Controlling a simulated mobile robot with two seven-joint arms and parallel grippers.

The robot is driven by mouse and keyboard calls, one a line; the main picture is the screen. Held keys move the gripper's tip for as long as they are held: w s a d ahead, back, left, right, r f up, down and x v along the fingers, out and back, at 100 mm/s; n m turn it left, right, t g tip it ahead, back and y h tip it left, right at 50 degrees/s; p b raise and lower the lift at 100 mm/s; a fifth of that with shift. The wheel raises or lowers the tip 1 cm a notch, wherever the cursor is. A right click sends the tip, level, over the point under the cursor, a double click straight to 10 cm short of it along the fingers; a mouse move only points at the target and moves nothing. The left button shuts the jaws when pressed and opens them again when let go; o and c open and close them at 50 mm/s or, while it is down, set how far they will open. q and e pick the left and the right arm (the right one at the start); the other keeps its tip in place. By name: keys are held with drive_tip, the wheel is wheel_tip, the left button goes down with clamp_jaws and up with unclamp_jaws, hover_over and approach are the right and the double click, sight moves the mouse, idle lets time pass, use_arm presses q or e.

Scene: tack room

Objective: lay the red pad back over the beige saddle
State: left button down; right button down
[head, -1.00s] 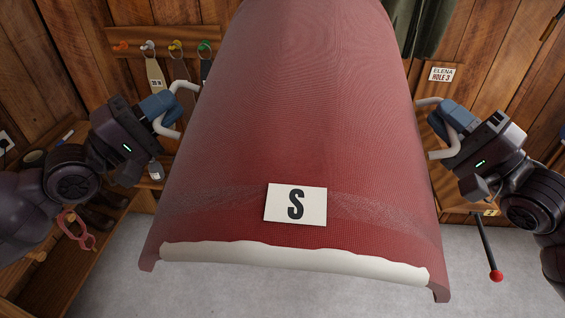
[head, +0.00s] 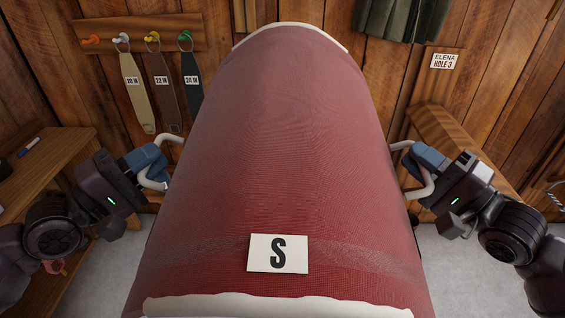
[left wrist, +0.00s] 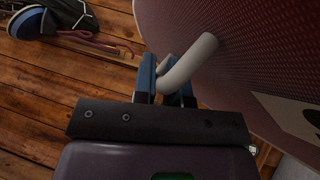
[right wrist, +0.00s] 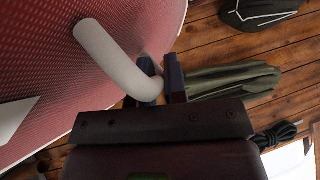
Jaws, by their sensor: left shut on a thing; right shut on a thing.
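My left gripper (head: 152,164) is shut on a white handle (left wrist: 190,62) on the pad's left side. My right gripper (head: 424,162) is shut on a white handle (right wrist: 108,50) on its right side. The two grippers are about level with each other. I see no beige saddle in any view, so I cannot tell whether the pad touches it.
Several straps hang from coloured hooks on a wall board (head: 140,33) at the back left. A wooden bench (head: 45,165) with a marker stands at left. A wooden ledge (head: 462,145) and a sign (head: 444,61) are at right. Grey floor (head: 455,275) shows at lower right.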

use_arm(q)
drive_tip(key=shift+w+f, duration=0.1)
drive_tip(key=shift+f, duration=0.4)
use_arm(e)
drive_tip(key=shift+w+f, duration=0.1)
drive_tip(key=shift+f, duration=0.4)
drive_tip(key=shift+w, duration=0.1)
